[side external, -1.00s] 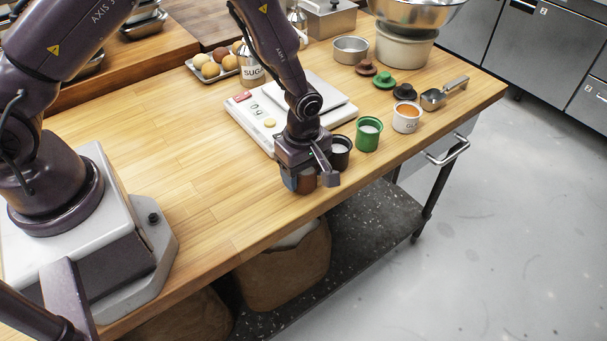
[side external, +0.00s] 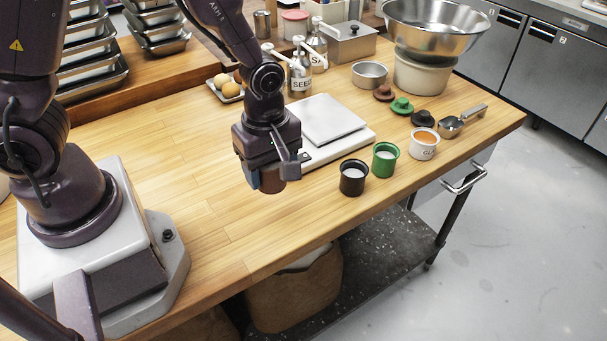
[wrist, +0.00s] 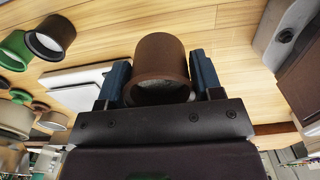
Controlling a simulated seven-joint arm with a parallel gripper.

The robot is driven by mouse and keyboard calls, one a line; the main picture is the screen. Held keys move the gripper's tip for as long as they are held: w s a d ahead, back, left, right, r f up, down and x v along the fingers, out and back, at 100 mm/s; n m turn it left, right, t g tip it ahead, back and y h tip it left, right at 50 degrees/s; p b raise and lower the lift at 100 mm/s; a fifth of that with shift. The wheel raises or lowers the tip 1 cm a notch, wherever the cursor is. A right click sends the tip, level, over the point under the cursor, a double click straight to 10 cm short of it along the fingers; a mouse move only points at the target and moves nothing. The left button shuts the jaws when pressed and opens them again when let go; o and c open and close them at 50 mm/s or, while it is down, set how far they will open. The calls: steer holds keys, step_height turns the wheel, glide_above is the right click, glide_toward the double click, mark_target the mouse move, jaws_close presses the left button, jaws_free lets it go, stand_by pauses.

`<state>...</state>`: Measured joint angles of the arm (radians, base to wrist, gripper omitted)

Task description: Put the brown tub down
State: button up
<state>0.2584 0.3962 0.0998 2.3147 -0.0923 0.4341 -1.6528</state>
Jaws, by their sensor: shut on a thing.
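My gripper (side external: 270,180) is shut on the brown tub (side external: 272,183), with one blue finger on each side. In the side external view only a small part of the tub shows below the jaws, in front of the scale's left end. In the wrist view the brown tub (wrist: 160,50) sits between the fingers, its open mouth towards the camera and something pale inside. The tub looks clear of the worktop (side external: 190,200), but its base is hidden and I cannot tell the height.
A white scale (side external: 330,120) stands just behind my gripper. To the right are a black tub (side external: 353,180), a green tub (side external: 385,163) and a white tub (side external: 423,146) with orange content. Lids, including a brown one (side external: 384,92), lie behind. The worktop's left and front are bare.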

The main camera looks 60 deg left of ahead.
steer(key=s+r, duration=0.2)
steer(key=s, duration=0.2)
steer(key=w+a+r, duration=0.2)
steer(key=w+a, duration=0.4)
steer(key=a, duration=0.1)
steer(key=w+a+r, duration=0.3)
steer(key=w+a, duration=0.3)
steer(key=w, duration=0.1)
steer(key=w+a+f, duration=0.1)
steer(key=w+f, duration=0.2)
steer(key=w, duration=0.1)
steer(key=w+f, duration=0.3)
steer(key=w, duration=0.1)
steer(key=w+a+f, duration=0.1)
steer(key=w+f, duration=0.2)
steer(key=w, duration=0.1)
steer(key=shift+w+a+f, duration=0.15)
steer(key=shift+a+f, duration=0.1)
steer(key=shift+a, duration=0.1)
steer(key=shift+w+f, duration=0.15)
steer(key=shift+f, duration=0.1)
steer(key=shift+w+f, duration=0.1)
steer(key=shift+f, duration=1.45)
steer(key=shift+f, duration=0.15)
